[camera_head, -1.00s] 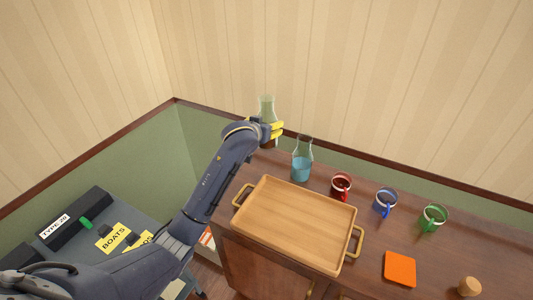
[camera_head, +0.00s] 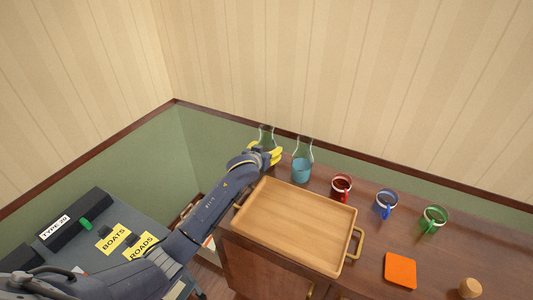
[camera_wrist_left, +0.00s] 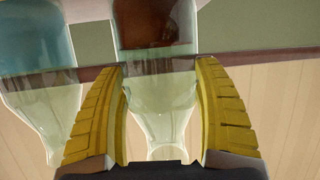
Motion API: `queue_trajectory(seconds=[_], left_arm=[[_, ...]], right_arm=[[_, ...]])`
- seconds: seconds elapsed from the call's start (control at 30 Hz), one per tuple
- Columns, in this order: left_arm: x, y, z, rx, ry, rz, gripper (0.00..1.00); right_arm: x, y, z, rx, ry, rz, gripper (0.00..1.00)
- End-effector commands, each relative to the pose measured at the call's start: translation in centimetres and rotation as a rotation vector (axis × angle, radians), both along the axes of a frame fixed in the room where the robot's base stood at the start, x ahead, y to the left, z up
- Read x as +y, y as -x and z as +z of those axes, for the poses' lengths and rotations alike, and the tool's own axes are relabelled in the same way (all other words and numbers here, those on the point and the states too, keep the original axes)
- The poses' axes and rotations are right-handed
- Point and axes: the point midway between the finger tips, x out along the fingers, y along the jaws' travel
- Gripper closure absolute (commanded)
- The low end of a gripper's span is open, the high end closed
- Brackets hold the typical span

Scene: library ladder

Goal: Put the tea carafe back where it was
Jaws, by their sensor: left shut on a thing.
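The tea carafe (camera_head: 266,133) is a clear glass flask, upright at the back left end of the wooden cabinet top (camera_head: 460,237). In the left wrist view the tea carafe (camera_wrist_left: 156,35) shows dark red-brown liquid, and its picture is upside down. My left gripper (camera_head: 270,153) is shut on it, with a yellow finger on each side of the glass. The gripper hides the carafe's lower part in the head view, so I cannot tell whether its base touches the top. A second carafe (camera_head: 302,168) with blue liquid stands just to the right. My right gripper is not in view.
A wooden tray (camera_head: 293,226) with brass handles lies in front of the carafes. An orange square (camera_head: 400,270) and a cork (camera_head: 469,287) lie near the front.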

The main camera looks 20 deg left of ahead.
Motion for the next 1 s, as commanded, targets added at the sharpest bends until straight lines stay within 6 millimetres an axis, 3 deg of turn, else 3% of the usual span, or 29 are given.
queue_trajectory(seconds=[0.63, 0.67, 0.87, 1.0], left_arm=[[0.0, -0.1, -1.2, -0.006, 0.002, -0.001, 0.79], [0.0, 0.0, -1.5, -0.001, 0.001, -0.001, 0.29], [0.0, 0.0, -1.5, -0.001, 0.0, -0.001, 0.06], [0.0, 0.0, -1.5, -0.001, 0.0, 0.0, 0.06]], right_arm=[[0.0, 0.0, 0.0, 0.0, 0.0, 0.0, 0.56], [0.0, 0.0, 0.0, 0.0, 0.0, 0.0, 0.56], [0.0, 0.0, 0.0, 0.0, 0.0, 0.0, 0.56], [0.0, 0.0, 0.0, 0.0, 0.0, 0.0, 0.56]])
